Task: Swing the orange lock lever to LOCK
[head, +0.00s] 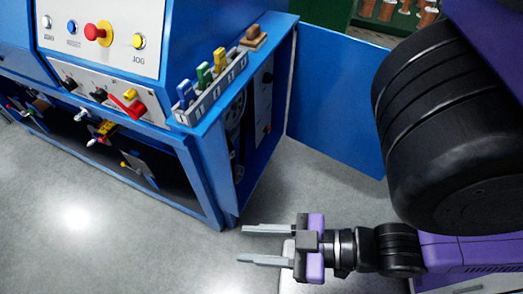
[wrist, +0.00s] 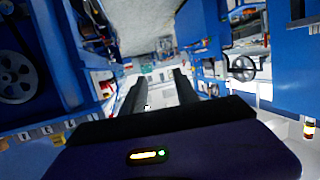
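My gripper (head: 247,244) is open and empty over the grey floor, in front of and below the blue machine (head: 208,185). Its two fingers also show apart in the wrist view (wrist: 160,90). An open bay at the machine's right end shows part of a grey pulley (head: 236,125) and a pale panel (head: 262,95) with small dark and reddish details. I cannot make out the orange lock lever for certain in either view. The gripper is apart from the machine and touches nothing.
A blue door (head: 335,105) stands open right of the bay. A grey rack (head: 212,90) with blue, green and yellow tags sits on the ledge. A control panel (head: 100,30) with a red knob is at upper left. The floor (head: 130,225) in front is clear.

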